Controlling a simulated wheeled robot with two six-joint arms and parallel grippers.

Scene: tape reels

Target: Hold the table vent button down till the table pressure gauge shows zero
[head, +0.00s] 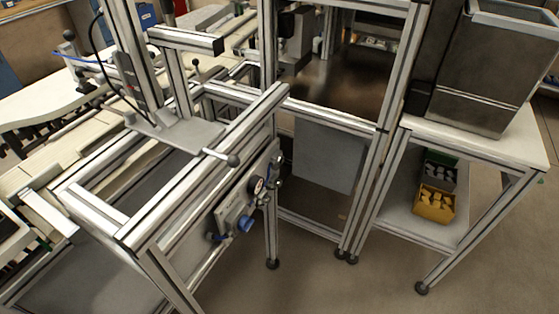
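A panel of pneumatic parts (238,203) is mounted on the side of an aluminium-profile frame, just left of the picture's middle. A small round gauge (257,186) sits on it; it is too small for me to read its needle. A blue knob or button-like part (245,223) sticks out at the lower part of the panel. I cannot tell for sure which part is the table vent button. Neither of my grippers is in view, and nothing touches the panel.
A lever with a dark ball end (232,160) projects above the panel. A framed machine (322,154) stands behind. At right, a white table (489,144) carries a dark bin; yellow (434,205) and green boxes sit on its shelf. The floor (330,285) in front is clear.

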